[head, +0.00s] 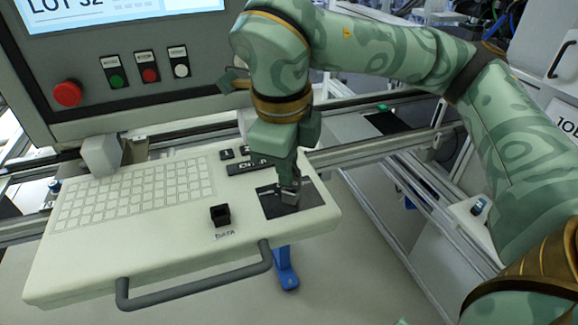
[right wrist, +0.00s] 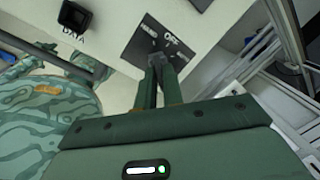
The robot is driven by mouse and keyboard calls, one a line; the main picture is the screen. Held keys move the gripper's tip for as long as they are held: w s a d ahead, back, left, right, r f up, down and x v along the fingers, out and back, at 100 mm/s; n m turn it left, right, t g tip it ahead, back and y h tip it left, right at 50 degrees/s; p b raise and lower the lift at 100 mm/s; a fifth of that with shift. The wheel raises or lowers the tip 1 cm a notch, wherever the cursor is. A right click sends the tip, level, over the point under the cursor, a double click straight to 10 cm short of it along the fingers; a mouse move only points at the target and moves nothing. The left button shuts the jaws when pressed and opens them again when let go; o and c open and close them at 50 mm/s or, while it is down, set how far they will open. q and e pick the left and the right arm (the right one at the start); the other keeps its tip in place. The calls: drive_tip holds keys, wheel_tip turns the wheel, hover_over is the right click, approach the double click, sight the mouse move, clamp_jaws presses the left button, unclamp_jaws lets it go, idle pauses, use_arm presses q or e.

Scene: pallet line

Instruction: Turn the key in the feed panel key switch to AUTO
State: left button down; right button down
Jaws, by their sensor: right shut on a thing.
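The key switch has a dark square plate (head: 312,195) at the right end of the white feed panel (head: 150,250). My left gripper is not in view.
A small black DATA socket (head: 220,214) stands left of the switch plate. A keypad (head: 135,190) covers the panel's left part, and a grey handle (head: 195,280) runs along its front edge. A screen housing with a red button (head: 68,94) stands behind. Rails run behind and to the right.

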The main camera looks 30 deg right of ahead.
drive_tip(key=c, duration=1)
unclamp_jaws()
drive_tip(key=shift+o, duration=0.2)
drive_tip(key=shift+w, duration=0.1)
drive_tip(key=shift+r+p, duration=3.1)
drive_tip(key=shift+r, duration=0.45)
drive_tip(key=shift+f, duration=0.1)
